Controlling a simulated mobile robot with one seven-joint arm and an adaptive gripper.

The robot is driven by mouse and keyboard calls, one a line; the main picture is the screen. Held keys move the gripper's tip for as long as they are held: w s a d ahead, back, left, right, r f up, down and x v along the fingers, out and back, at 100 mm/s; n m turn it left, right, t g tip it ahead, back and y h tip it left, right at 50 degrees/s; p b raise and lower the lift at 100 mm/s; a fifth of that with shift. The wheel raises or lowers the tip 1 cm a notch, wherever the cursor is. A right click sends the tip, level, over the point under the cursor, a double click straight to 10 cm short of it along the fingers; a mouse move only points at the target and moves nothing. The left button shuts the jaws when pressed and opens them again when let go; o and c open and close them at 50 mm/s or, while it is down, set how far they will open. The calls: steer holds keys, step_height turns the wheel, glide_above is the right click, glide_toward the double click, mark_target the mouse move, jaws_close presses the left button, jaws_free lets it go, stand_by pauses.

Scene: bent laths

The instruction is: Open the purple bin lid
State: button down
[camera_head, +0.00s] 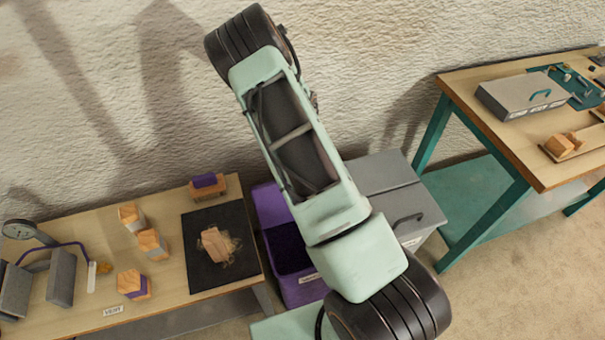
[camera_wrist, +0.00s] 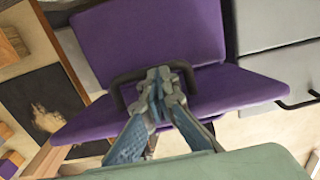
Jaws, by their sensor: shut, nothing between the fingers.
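The purple bin (camera_head: 297,293) stands between the left bench and the grey bin, partly hidden by my arm in the head view. Its dark inside shows through the front opening. In the wrist view the purple lid (camera_wrist: 235,92) spreads wide towards the camera and looks tilted up from the fixed purple back panel (camera_wrist: 150,35). The lid's dark handle (camera_wrist: 117,92) stands at my gripper. My gripper (camera_wrist: 163,82) is shut, its fingertips together at the handle with nothing between them. I cannot tell whether they touch the handle. The head view does not show the fingers.
The grey bin (camera_head: 425,212), with its lid down, stands close on the right. A wooden bench (camera_head: 170,245) with blocks and a black mat (camera_head: 195,270) is on the left. A green-legged workbench (camera_head: 480,110) with a grey case (camera_head: 522,98) is on the right. The wall is behind.

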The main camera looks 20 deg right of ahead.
steer(key=shift+w+f+b, duration=0.15)
steer(key=shift+w+f, duration=0.15)
steer(key=shift+w, duration=0.2)
steer(key=shift+w+f+b, duration=0.15)
steer(key=shift+w+f, duration=0.1)
steer(key=shift+w, duration=0.25)
